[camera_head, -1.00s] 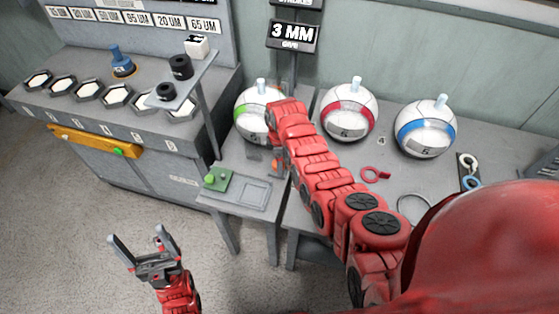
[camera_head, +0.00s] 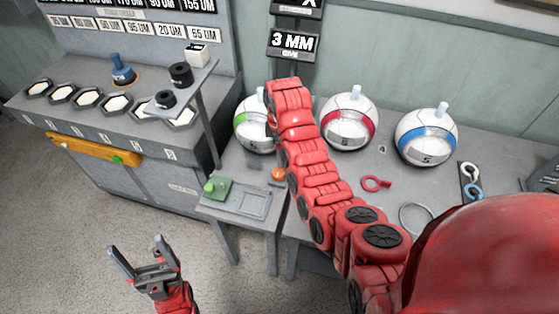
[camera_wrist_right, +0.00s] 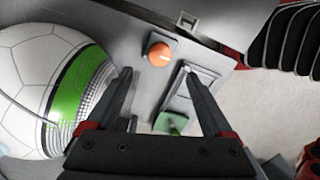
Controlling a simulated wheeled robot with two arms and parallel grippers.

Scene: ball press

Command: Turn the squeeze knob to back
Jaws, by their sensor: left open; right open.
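A round orange knob (camera_head: 278,174) sits on the small grey table beside the green-striped ball (camera_head: 250,133). In the right wrist view the orange knob (camera_wrist_right: 160,54) stands on a dark square base, beyond and between my right fingertips. I cannot tell whether this or one of the black knobs (camera_head: 180,73) on the grey shelf is the squeeze knob. My right gripper (camera_wrist_right: 162,84) is open and empty, apart from the orange knob. In the head view it is mostly hidden behind my right arm. My left gripper (camera_head: 136,245) is open and empty over the floor.
A green block (camera_head: 217,188) lies beside a shallow tray (camera_head: 253,203) on the small table. Balls with red (camera_head: 348,122) and blue (camera_head: 427,136) stripes stand to the right. A bench with hexagonal openings and a yellow bar (camera_head: 95,147) is at the left.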

